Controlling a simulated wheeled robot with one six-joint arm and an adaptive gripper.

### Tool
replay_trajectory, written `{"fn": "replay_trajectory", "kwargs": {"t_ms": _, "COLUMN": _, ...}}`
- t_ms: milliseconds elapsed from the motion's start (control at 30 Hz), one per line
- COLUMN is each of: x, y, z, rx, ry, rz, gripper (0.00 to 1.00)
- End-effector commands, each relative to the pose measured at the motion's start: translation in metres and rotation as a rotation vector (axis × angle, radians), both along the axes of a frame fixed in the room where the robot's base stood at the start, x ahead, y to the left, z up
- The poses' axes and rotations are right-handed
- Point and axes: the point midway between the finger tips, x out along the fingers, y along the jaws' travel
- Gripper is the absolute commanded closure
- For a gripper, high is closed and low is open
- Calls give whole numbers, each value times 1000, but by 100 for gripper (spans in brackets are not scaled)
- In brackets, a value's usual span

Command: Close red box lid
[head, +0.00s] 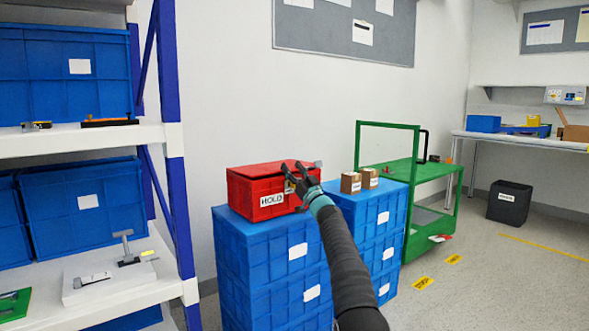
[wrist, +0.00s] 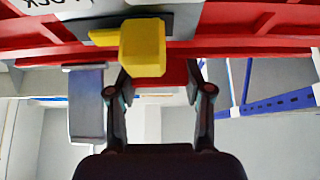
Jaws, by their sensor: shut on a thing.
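The red box (head: 258,198) with a white HOLD label stands on a stack of blue crates. Its red lid (head: 262,169) lies down over the box, flat or nearly so; I cannot tell if a small gap is left. My gripper (head: 298,180) is at the box's right front edge. In the wrist view its two fingers (wrist: 160,88) reach up to the red edge and are closed on a red part (wrist: 180,72), which looks like the lid. A yellow block (wrist: 143,47) sits close in front of it. A grey metal flap (wrist: 88,105) hangs beside the left finger.
Two small cardboard boxes (head: 360,181) stand on the right blue crate stack (head: 362,218), close to my arm. A white shelf (head: 90,138) with blue posts is at left. A green frame cart (head: 416,170) stands at right. Open floor lies to the right front.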

Motion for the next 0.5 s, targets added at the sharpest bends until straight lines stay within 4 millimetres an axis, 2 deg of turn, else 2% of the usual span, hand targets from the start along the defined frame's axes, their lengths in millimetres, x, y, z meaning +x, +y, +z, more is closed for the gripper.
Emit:
{"fn": "replay_trajectory", "kwargs": {"t_ms": 167, "x": -1, "y": 0, "z": 2, "rx": -2, "ry": -5, "rz": 2, "gripper": 100}}
{"fn": "replay_trajectory", "kwargs": {"t_ms": 200, "x": -1, "y": 0, "z": 2, "rx": -2, "ry": -5, "rz": 2, "gripper": 40}}
{"fn": "replay_trajectory", "kwargs": {"t_ms": 267, "x": -1, "y": -1, "z": 2, "rx": -1, "ry": -5, "rz": 2, "gripper": 25}}
{"fn": "replay_trajectory", "kwargs": {"t_ms": 500, "x": -1, "y": -2, "z": 2, "rx": 0, "ry": -4, "rz": 0, "gripper": 23}}
